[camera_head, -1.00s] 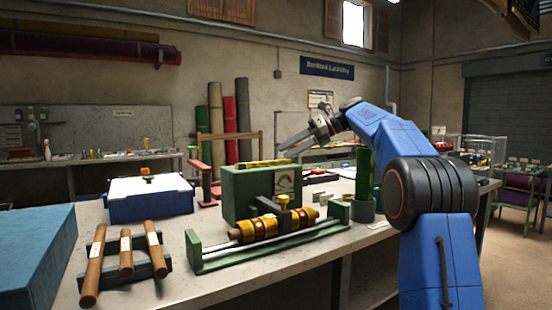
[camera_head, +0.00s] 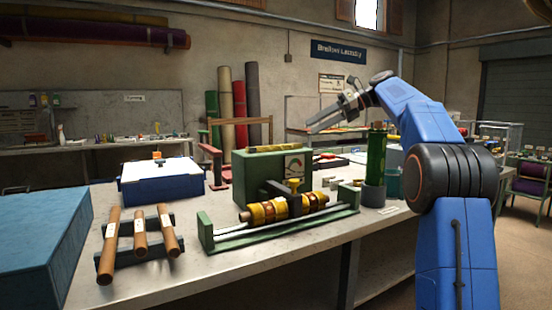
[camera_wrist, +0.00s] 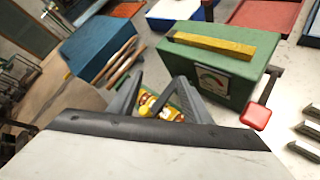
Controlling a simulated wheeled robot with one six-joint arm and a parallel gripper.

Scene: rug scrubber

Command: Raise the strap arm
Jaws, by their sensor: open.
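The green machine (camera_head: 258,174) stands on the workbench, with a gauge on one face and a yellow bar along its top. In the wrist view the machine (camera_wrist: 220,65) is beyond my gripper, and a dark arm with a red pad (camera_wrist: 256,115) sticks out from its right side. I cannot tell whether this is the strap arm. In front of the machine, a roller with yellow rings (camera_head: 280,209) lies along a green-ended frame (camera_head: 207,232). My gripper (camera_head: 318,122) is open and empty, raised above and right of the machine. It also shows in the wrist view (camera_wrist: 158,84).
A dark green cylinder (camera_head: 376,158) stands upright in a grey holder right of the machine. Brown rolls (camera_head: 140,232) lie on a dark rack at left, near a blue block (camera_head: 40,240) and a blue box (camera_head: 162,187). Bare bench shows in front of the roller frame.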

